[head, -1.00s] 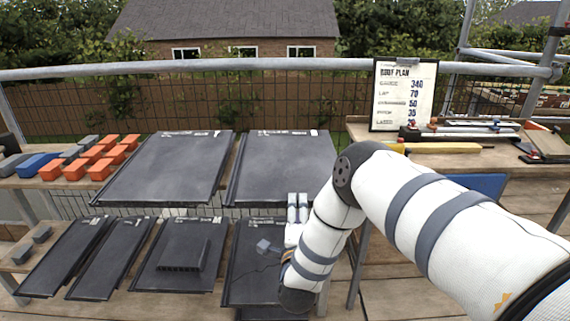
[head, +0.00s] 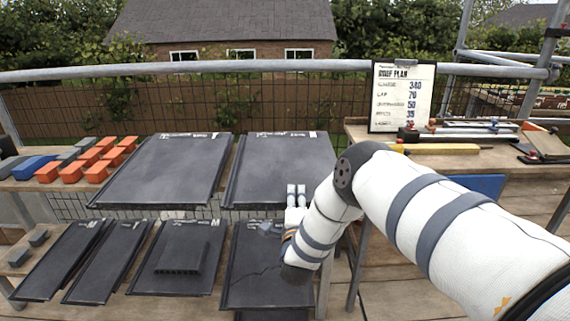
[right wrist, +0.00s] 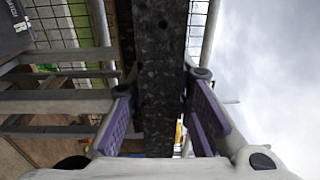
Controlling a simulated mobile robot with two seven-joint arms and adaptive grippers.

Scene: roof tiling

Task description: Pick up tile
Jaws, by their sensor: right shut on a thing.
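A large dark grey tile (head: 280,165) lies at the right of the upper row. Its near right corner is behind my right gripper and arm. My right gripper (head: 296,194) is at the near edge of this tile. In the right wrist view, the gripper (right wrist: 160,125) is shut on a dark speckled edge (right wrist: 160,70), one purple pad on each side; it appears to be this tile's edge. Another large tile (head: 160,170) lies to its left. In the lower row, the rightmost tile (head: 262,280) shows a crack-like line. My left gripper is out of view.
Other lower tiles include one with a raised vent (head: 180,258) and narrow ones (head: 110,262). Orange blocks (head: 98,172) and a blue block (head: 36,166) are at left. A roof plan board (head: 402,97) and tools stand on the right bench (head: 445,164). A rail (head: 250,66) runs behind.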

